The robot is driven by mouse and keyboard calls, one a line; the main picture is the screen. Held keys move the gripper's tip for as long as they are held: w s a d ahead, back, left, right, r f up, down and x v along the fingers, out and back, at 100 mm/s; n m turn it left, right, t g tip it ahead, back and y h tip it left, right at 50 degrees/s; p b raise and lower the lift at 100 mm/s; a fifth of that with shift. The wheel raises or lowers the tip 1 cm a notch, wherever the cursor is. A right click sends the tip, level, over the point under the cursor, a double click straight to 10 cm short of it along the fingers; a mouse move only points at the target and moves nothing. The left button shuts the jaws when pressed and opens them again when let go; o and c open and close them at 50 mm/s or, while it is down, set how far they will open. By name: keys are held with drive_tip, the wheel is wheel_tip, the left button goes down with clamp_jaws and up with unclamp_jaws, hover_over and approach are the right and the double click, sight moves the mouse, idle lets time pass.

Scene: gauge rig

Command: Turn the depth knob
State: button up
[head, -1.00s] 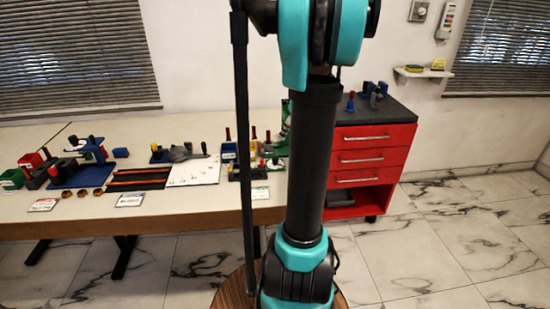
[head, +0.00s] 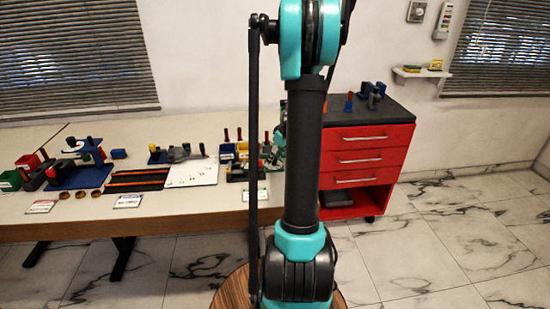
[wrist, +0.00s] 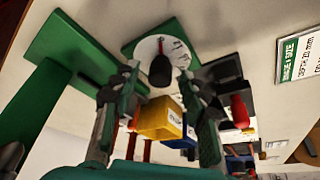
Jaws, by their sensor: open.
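In the wrist view a black knob (wrist: 160,70) stands out from a round white dial (wrist: 148,48) on a green base. I see a gap on both sides and no contact; how far the tips are from the dial is hard to judge. In the head view my arm covers the gripper and the knob.
A green stand (wrist: 40,90) rises close to the left finger. The printed card (wrist: 299,58) is at right. A red drawer cabinet (head: 362,160) stands right of the workbench (head: 190,212).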

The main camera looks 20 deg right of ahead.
clamp_jaws()
idle(0.3)
drive_tip(key=shift+m, duration=0.3)
drive_tip(key=m+h, duration=0.1)
drive_tip(key=m, duration=0.1)
drive_tip(key=m+h, duration=0.1)
drive_tip(key=m, duration=0.1)
drive_tip(key=shift+a+m+t, duration=0.2)
drive_tip(key=shift+m+t, duration=0.1)
drive_tip(key=shift+t, duration=0.1)
drive_tip(key=m+h, duration=0.1)
drive_tip(key=m, duration=0.1)
drive_tip(key=m+h, duration=0.1)
drive_tip(key=m, duration=0.2)
drive_tip(key=shift+a, duration=0.1)
drive_tip(key=m+g+h, duration=0.1)
drive_tip(key=m, duration=0.2)
drive_tip(key=m+g+h, duration=0.1)
drive_tip(key=m, duration=0.3)
drive_tip(key=shift+w+a+m, duration=0.15)
drive_tip(key=shift+m, duration=0.15)
drive_tip(key=m+g, duration=0.1)
drive_tip(key=m, duration=0.2)
drive_tip(key=m+g, duration=0.1)
drive_tip(key=m, duration=0.1)
drive_tip(key=shift+w+m+g+h, duration=0.1)
drive_tip(key=shift+m+g+h, duration=0.2)
drive_tip(key=shift+m, duration=0.4)
